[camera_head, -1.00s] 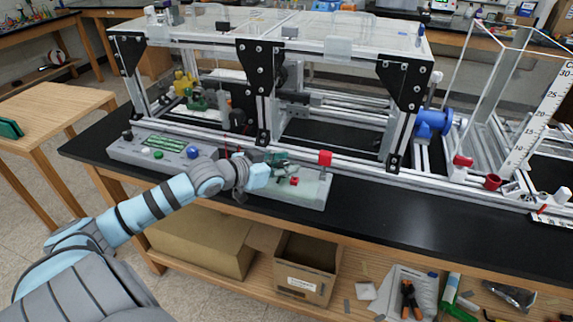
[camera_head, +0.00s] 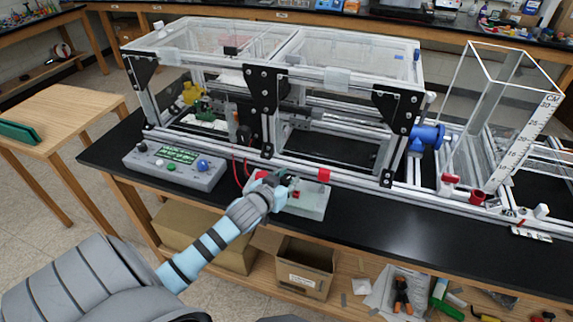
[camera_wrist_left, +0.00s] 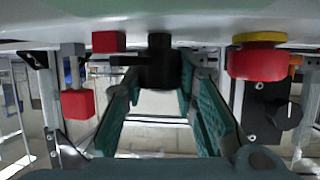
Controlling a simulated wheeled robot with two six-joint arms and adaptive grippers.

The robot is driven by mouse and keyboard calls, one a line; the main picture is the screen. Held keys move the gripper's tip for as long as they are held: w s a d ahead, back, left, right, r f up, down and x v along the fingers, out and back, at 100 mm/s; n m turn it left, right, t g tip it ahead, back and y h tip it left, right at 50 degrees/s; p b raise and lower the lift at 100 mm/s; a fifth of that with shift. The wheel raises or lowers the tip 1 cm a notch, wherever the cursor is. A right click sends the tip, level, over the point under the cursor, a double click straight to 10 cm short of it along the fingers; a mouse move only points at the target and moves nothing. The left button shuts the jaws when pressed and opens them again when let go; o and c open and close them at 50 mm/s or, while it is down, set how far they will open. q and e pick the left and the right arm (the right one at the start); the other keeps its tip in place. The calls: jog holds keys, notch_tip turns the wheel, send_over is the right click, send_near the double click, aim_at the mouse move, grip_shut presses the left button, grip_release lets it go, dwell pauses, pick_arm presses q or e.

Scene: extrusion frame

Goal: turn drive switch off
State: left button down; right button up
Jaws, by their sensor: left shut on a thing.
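A pale grey-green switch box (camera_head: 308,206) sits on the black bench top, in front of the metal frame. My left gripper (camera_head: 286,181) is over its left part and hides some of it. In the left wrist view, my green-padded fingers (camera_wrist_left: 163,95) are on either side of a black knob (camera_wrist_left: 160,62) on the box and shut on it. A red-capped lever (camera_head: 323,175) stands at the box's far right; the wrist view shows its red cap (camera_wrist_left: 77,103). I see no label naming the drive switch. My right gripper is not in view.
A grey console (camera_head: 175,168) with coloured knobs and a green display stands left of the box. In the wrist view, a red mushroom button (camera_wrist_left: 257,62) with a yellow ring is close to one finger. Red cables (camera_head: 240,168) run behind my gripper.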

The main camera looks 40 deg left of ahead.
pick_arm(q)
jog(key=shift+d+r+n+y, duration=0.1)
jog(key=shift+r+n+y, duration=0.15)
jog(key=shift+n+y, duration=0.3)
jog(key=shift+w+f+n+g+y+p, duration=0.1)
jog(key=shift+n+g+y+p, duration=0.25)
jog(key=shift+n+y, duration=0.1)
jog(key=shift+f+n+g+y, duration=0.15)
jog(key=shift+n+g+y, duration=0.1)
jog(key=shift+n+y, duration=0.2)
jog(key=shift+f+n+g+y+b, duration=0.2)
jog(key=shift+n+g+y+b, duration=0.3)
jog(key=shift+n+y+b, duration=0.4)
jog(key=n+g+y+b, duration=0.2)
jog(key=n+g+b, duration=0.1)
jog(key=b, duration=0.1)
jog(key=n+g+y+b, duration=0.3)
jog(key=n+b, duration=0.1)
jog(key=b, duration=0.1)
jog(key=shift+a+g, duration=0.2)
jog(key=shift+g, duration=0.2)
jog(key=shift+s+r+n+g+y+b, duration=0.1)
jog(key=shift+n+g+y+b, duration=0.1)
jog(key=shift+n+g+b, duration=0.3)
jog(key=shift+s+n+g+y+b, duration=0.1)
jog(key=shift+n+g+y+b, duration=0.05)
jog(key=shift+n+g+b, duration=0.3)
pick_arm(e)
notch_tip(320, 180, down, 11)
